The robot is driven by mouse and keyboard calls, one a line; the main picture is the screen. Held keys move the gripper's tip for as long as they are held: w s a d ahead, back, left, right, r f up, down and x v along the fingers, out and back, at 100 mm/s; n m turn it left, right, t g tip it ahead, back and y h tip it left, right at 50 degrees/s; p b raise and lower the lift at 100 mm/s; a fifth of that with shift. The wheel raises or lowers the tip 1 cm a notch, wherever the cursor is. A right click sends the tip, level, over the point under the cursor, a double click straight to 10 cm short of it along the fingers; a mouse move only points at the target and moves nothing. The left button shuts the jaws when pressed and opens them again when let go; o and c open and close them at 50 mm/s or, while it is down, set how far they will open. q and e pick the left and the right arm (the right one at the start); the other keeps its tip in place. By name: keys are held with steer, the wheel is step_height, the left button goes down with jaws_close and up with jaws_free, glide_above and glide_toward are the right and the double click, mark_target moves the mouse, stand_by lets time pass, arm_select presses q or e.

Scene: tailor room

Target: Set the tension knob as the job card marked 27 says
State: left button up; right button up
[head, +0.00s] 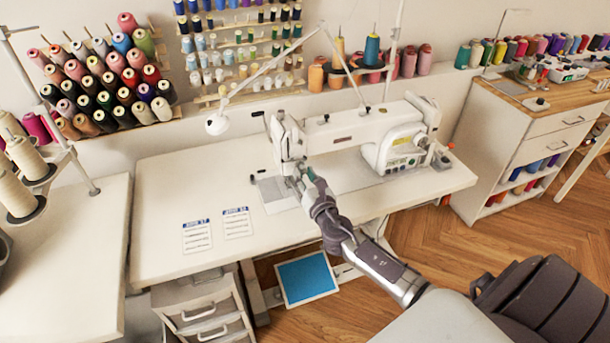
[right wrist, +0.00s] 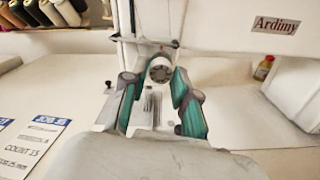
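The white sewing machine (head: 345,135) stands on the white table. Its round grey tension knob (right wrist: 160,69) shows in the right wrist view on the front of the machine head; my gripper hides it in the head view. My right gripper (head: 300,178) is at the machine head. In the right wrist view its green-padded fingers (right wrist: 155,82) stand apart, one on each side of the knob, with a gap at the left. Two job cards, a left one (head: 197,236) and a right one (head: 238,223), lie flat on the table; I cannot read their numbers surely. My left gripper is out of view.
The white table (head: 165,190) is clear around the cards. Thread racks line the wall, and a cone stand (head: 30,165) is at the left. A small bottle (right wrist: 263,67) stands behind the machine bed.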

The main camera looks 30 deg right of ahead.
steer(key=shift+o, duration=1.2)
steer(key=v, duration=1.2)
